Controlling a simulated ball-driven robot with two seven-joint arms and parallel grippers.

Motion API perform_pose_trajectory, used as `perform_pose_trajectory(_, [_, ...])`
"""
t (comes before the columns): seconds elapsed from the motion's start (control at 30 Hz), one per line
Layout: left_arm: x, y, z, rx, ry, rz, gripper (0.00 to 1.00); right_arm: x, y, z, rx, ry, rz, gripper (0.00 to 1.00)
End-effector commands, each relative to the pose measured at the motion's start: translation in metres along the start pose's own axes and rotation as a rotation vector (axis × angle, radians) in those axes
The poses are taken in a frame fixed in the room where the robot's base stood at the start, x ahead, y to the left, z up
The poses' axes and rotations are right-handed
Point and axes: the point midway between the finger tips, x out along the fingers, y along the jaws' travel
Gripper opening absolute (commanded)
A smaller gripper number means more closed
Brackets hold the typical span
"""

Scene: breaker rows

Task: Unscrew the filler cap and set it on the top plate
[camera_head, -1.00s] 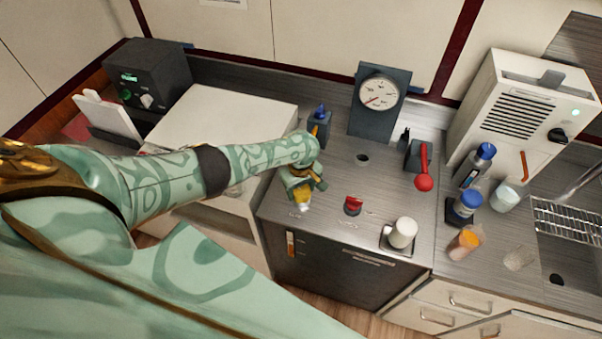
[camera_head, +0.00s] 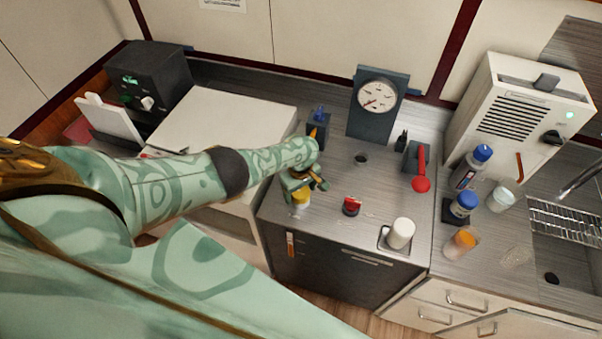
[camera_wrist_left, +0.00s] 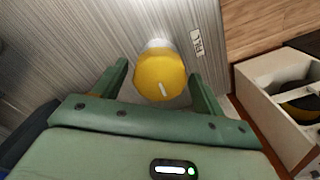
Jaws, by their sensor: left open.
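The yellow filler cap (camera_head: 300,198) sits at the front left of the grey metal top plate (camera_head: 335,220). In the left wrist view the cap (camera_wrist_left: 160,78) is round, with a white mark on it, and a pale collar shows behind it. My left gripper (camera_head: 302,188) is over the cap. In the left wrist view its two green fingers (camera_wrist_left: 158,88) are spread, one on each side of the cap, with gaps between. The cap's thread is hidden. My right gripper is in neither view.
A red knob (camera_head: 351,206) and a white cylinder on a small tray (camera_head: 400,234) stand right of the cap. A red-handled lever (camera_head: 420,170), a gauge (camera_head: 377,97) and a blue-topped device (camera_head: 318,125) stand farther back. The plate's middle is mostly clear.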

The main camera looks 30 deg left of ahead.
Motion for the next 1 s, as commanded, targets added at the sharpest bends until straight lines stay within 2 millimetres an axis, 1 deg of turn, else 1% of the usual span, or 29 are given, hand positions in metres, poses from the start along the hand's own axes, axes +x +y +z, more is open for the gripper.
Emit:
perform_pose_trajectory(0.1, [0.0004,0.0007,0.0006,0.258,-0.001,0.002,0.71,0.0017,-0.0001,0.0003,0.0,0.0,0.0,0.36])
perform_pose_trajectory(0.4, [0.0006,0.0005,0.0003,0.944,0.001,0.002,0.71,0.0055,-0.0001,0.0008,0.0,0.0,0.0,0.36])
perform_pose_trajectory(0.53, [0.0006,0.0001,-0.0001,1.187,0.001,0.0,0.71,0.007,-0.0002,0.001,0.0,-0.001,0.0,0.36])
perform_pose_trajectory(0.6, [0.0003,0.0001,-0.0001,1.261,0.001,0.0,0.71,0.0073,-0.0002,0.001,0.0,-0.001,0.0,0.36])
perform_pose_trajectory(0.7, [0.0,0.0002,-0.0001,1.301,0.001,0.0,0.71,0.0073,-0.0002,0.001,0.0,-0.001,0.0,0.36])
perform_pose_trajectory(1.0, [-0.0007,0.0006,0.0005,1.297,0.0,0.001,0.71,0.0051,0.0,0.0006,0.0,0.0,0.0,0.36])
